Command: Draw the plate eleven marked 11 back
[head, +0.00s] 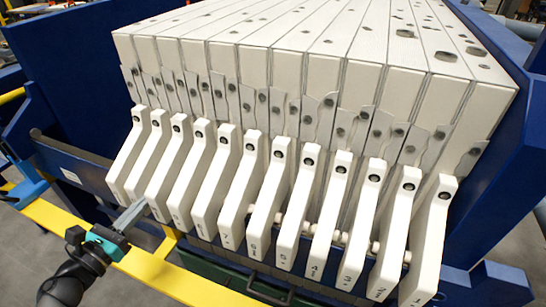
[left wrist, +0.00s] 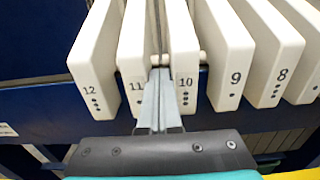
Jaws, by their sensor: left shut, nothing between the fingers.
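Plate eleven's white handle, marked 11, is second from the left in the head view (head: 148,162). It also shows in the left wrist view (left wrist: 133,45), left of my fingers. My left gripper (head: 143,205) is shut and empty at the lower front of the handles. In the left wrist view its fingertips (left wrist: 159,72) are together at the gap between handle 11 and handle 10 (left wrist: 183,45), partly covering the lower edges of both. I cannot tell whether they touch either handle. My right gripper is not in view.
Handle 12 (left wrist: 95,55) stands left of handle 11, and handle 9 (left wrist: 225,50) is right of handle 10. The pale plates (head: 290,40) stand packed behind the handles in a blue frame (head: 75,60). A yellow rail (head: 60,225) runs below my left arm.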

